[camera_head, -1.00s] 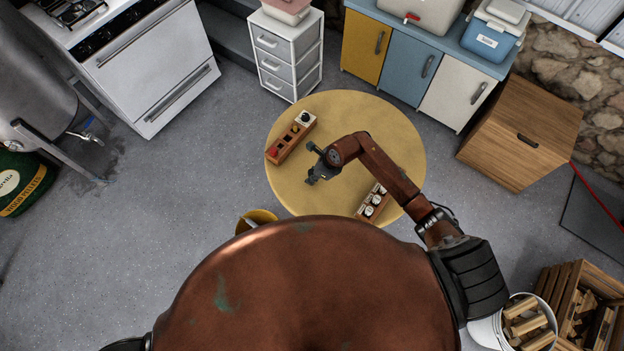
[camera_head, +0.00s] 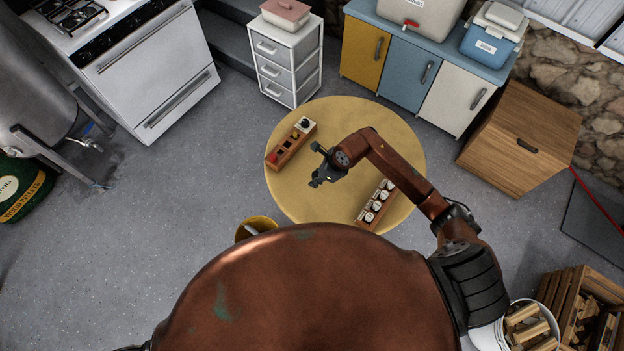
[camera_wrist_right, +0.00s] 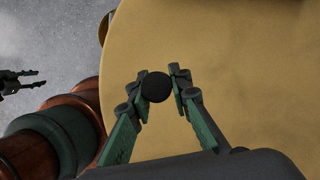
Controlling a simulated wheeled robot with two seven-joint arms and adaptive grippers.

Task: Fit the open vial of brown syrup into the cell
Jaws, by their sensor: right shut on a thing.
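My right gripper (camera_head: 318,180) is over the round yellow table, between two wooden racks. In the right wrist view its fingers (camera_wrist_right: 162,80) are shut on a small round black thing (camera_wrist_right: 156,88), seen from above; I cannot tell whether it is the open vial, and no syrup shows. The left rack (camera_head: 283,158) has dark square cells, a red item (camera_head: 273,157) at its near end, a small yellow item (camera_head: 295,135) and a white, dark-topped item (camera_head: 305,124) at its far end.
A second rack (camera_head: 362,222) with several white-topped vials (camera_head: 376,204) stands on the right of the table (camera_head: 335,115), beside my right arm. A yellow bin (camera_head: 246,230) stands on the floor by the table's near left edge. The table's middle is bare.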

